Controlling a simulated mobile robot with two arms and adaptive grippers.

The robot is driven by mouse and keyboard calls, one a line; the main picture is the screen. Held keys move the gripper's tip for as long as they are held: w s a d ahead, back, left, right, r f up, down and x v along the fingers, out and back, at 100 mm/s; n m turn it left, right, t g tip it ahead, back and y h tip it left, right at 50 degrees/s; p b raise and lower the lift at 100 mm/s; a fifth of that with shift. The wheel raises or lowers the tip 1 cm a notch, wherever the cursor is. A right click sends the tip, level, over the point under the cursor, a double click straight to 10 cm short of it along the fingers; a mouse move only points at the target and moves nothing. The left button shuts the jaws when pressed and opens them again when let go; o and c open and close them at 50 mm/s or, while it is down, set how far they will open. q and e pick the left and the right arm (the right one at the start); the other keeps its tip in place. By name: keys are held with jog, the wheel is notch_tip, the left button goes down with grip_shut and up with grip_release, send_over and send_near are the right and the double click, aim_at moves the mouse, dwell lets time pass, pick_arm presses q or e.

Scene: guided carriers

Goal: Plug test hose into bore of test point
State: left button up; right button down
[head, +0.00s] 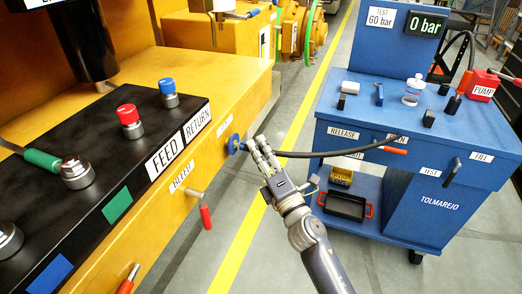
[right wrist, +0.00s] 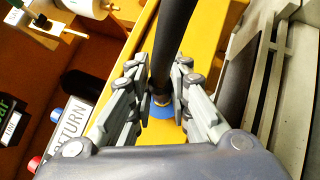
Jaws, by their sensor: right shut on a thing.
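The test hose (head: 335,154) is black and runs from my right gripper (head: 257,146) to the right, in front of the blue cart. My right gripper is shut on the hose near its end. The test point (head: 233,144) is a blue ring on the yellow front face, just left of the fingertips. In the right wrist view the black hose (right wrist: 174,45) passes between the fingers, and its brass-coloured tip meets the blue test point (right wrist: 162,109). I cannot tell whether the tip is inside the bore. My left gripper is not in view.
The blue cart (head: 345,130) stands at right with a display (head: 427,24) reading 0 bar. Red and blue couplings (head: 129,121) stand on the black panel by FEED and RETURN labels. A red-handled bleed valve (head: 206,216) sticks out below. The floor between is clear.

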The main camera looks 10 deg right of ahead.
jog(key=shift+w+a, duration=0.2)
jog(key=shift+a, duration=0.05)
jog(key=c, duration=1.4)
grip_release()
